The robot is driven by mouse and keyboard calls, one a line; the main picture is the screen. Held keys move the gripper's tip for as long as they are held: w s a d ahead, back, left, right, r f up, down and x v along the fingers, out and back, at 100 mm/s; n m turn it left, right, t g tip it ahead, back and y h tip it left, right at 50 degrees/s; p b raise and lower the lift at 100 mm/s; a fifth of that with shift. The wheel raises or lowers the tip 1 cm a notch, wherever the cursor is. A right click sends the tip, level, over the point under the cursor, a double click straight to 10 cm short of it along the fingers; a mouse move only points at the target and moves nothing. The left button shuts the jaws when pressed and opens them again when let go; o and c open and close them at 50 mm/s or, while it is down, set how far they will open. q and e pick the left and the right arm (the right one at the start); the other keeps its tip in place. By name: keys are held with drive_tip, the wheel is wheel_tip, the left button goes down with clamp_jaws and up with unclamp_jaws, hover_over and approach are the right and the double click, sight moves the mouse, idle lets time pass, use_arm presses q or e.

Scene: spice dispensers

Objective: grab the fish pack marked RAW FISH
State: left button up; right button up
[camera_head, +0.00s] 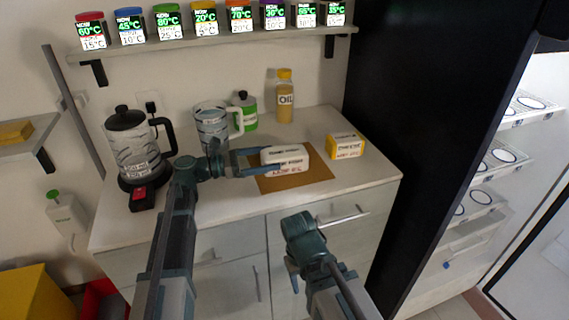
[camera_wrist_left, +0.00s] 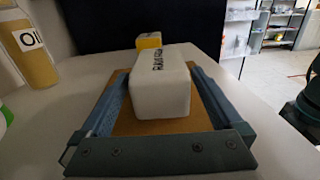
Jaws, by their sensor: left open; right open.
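The white fish pack (camera_head: 287,164) with dark lettering lies on a brown board (camera_head: 315,177) on the counter. In the left wrist view the pack (camera_wrist_left: 160,90) shows partial lettering on top that seems to read RAW FISH. My left gripper (camera_head: 274,159) is open, with its two fingers on either side of the pack. In the left wrist view the left gripper (camera_wrist_left: 160,100) straddles the pack, with gaps visible between the fingers and its sides. My right gripper (camera_head: 291,268) is in front of the counter drawers, below the counter top, away from the pack.
A yellow-and-white box (camera_head: 345,146) stands right of the board. A kettle (camera_head: 133,146), a clear jug (camera_head: 212,125), a green-labelled jar (camera_head: 244,112) and an oil bottle (camera_head: 284,96) stand at the left and back. A shelf (camera_head: 220,44) with several spice dispensers hangs above.

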sight(283, 152)
use_arm(q)
drive_tip(key=shift+x, duration=2.55)
clamp_jaws()
drive_tip(key=shift+r+p, duration=0.9)
wheel_tip(283, 152, up, 2)
drive_tip(key=shift+p, duration=1)
drive_tip(key=s+d, duration=0.2)
drive_tip(key=d, duration=0.3)
drive_tip(key=s+d, duration=0.2)
drive_tip(key=d, duration=0.2)
drive_tip(key=s+d+r+p, duration=0.1)
drive_tip(key=s+d, duration=0.1)
drive_tip(key=d, duration=0.3)
drive_tip(key=shift+s+d+r, duration=0.1)
drive_tip(key=shift+s+d, duration=0.1)
drive_tip(key=shift+d, duration=0.1)
